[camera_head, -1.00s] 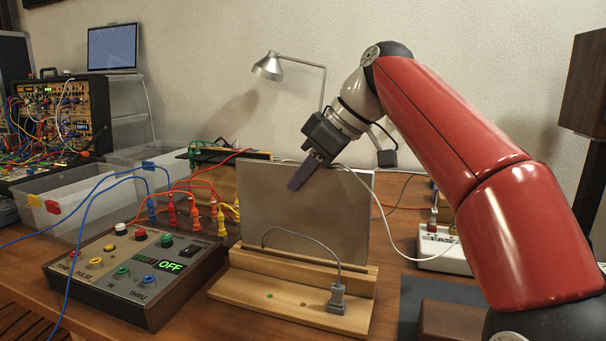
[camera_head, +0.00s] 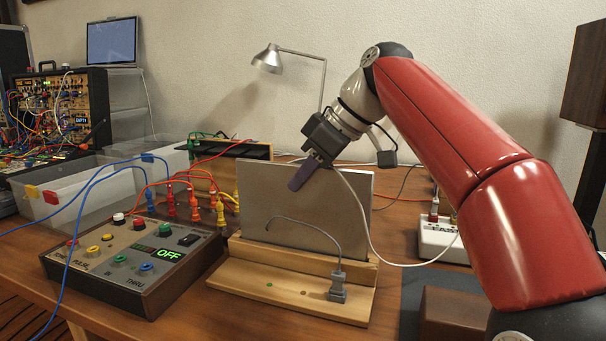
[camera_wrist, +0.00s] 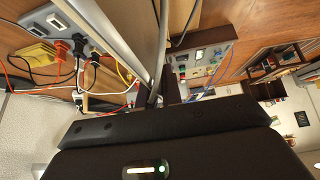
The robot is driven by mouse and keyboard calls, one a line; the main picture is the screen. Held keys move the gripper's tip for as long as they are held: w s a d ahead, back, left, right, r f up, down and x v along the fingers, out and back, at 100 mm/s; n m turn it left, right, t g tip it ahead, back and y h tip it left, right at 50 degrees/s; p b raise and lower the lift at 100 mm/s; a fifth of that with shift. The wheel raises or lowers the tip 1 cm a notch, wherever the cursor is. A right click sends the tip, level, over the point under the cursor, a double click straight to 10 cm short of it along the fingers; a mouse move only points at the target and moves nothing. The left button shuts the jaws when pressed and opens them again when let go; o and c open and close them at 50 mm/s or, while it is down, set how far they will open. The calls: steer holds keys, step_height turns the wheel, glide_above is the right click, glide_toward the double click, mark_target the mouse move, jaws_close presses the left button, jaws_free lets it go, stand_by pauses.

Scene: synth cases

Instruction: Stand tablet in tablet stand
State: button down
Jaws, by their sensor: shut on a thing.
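The tablet is a flat grey panel (camera_head: 320,205), upright in the head view with its broad face toward the camera. Its lower edge is hidden behind the front ledge of the wooden tablet stand (camera_head: 290,300), so I cannot tell whether it rests on the slot's bottom. My gripper (camera_head: 306,173) is shut on the tablet's top edge near its middle, with one purple finger on the front face. In the wrist view the tablet (camera_wrist: 128,38) shows nearly edge-on as a pale strip. A grey plug with a bent cable (camera_head: 338,287) is at the stand's front.
A control box (camera_head: 130,262) with an OFF display stands close left of the stand. A clear bin (camera_head: 60,205), coloured leads (camera_head: 195,200) and a lamp (camera_head: 270,60) are behind. A white cable (camera_head: 372,235) runs right of the tablet to a power strip (camera_head: 440,240).

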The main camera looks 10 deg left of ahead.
mark_target(331, 168)
steer(key=shift+f+b, duration=0.9)
steer(key=shift+f, duration=0.2)
steer(key=c, duration=1.5)
jaws_free()
steer(key=shift+f, duration=0.1)
steer(key=p+v, duration=0.3)
steer(key=v, duration=0.5)
steer(key=shift+s, duration=0.15)
